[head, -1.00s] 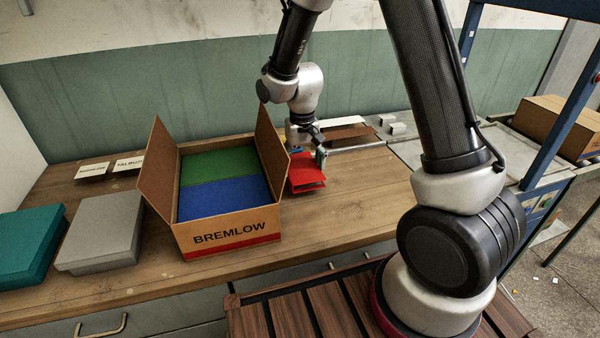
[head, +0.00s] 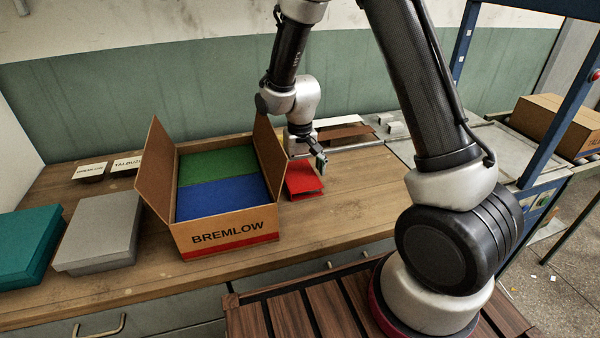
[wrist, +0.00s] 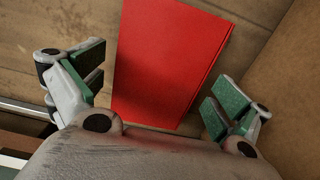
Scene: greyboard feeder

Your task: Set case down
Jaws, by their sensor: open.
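A red case (head: 303,179) lies on the wooden bench just right of the open cardboard box marked BREMLOW (head: 227,238). My gripper (head: 312,160) is above the case. In the wrist view my gripper (wrist: 155,92) is open, with green-padded fingers standing apart from the case on both sides. The box holds a green case (head: 218,164) and a blue case (head: 224,198).
A grey case (head: 100,232) and a teal case (head: 25,245) lie at the left. Label cards (head: 90,170) stand behind them. The box's raised right flap (head: 269,150) is close to my gripper. Bench space right of the red case is clear.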

